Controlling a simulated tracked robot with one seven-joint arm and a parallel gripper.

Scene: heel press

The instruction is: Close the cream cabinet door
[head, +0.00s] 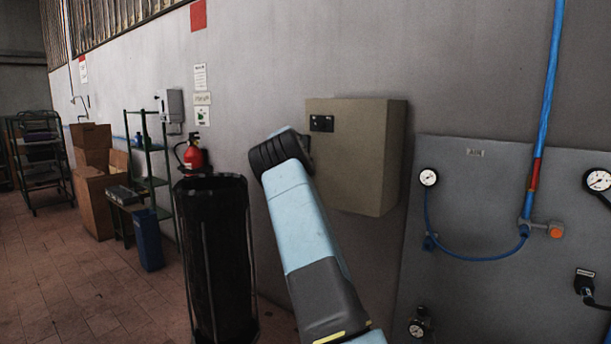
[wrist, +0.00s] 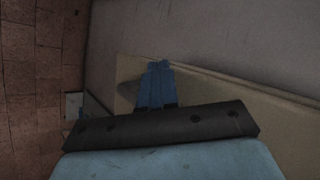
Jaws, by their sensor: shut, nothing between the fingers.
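The cream cabinet (head: 385,165) is a box fixed to the grey wall, at the middle of the head view. Its door (head: 350,150) shows as the front face, with a small dark latch plate (head: 322,123) at its upper left. I see no open gap there, but my arm hides part of the left edge. In the wrist view a cream surface of the cabinet (wrist: 285,130) runs to the lower right. My gripper (wrist: 159,66) is shut and empty, its blue fingertips over or against that surface; contact cannot be told. The head view hides the fingertips.
A grey panel with gauges (head: 475,200) and a blue hose (head: 547,100) is right of the cabinet. A fire extinguisher (head: 194,156), green shelf (head: 160,182) and cardboard boxes (head: 92,190) stand further left.

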